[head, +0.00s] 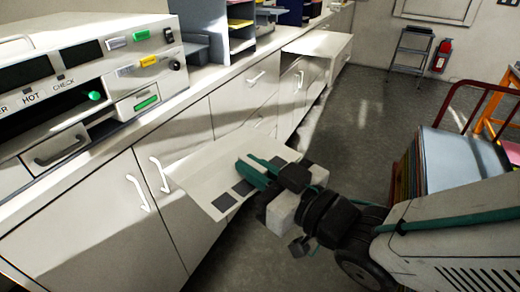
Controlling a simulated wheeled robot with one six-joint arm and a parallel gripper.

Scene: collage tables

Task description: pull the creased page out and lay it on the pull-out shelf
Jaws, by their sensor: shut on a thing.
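My gripper (247,172), with green fingers, is shut on the edge of a pale page (205,165) with dark squares on it. The page spreads out flat in front of the cabinet doors, at the middle of the head view. The fingers hide part of it, and I cannot make out its crease. I cannot tell whether anything touches it from below. A pale flat surface (318,44) juts out from the counter farther back and looks like the pull-out shelf. It looks bare and is well apart from my gripper.
A machine (85,75) with green lights and a "HOT" label stands on the counter at left, its slot dark. White cabinets with handles (138,193) run below. A cart with a pale blue top (460,150) stands at right. A step stool (410,52) stands behind open floor.

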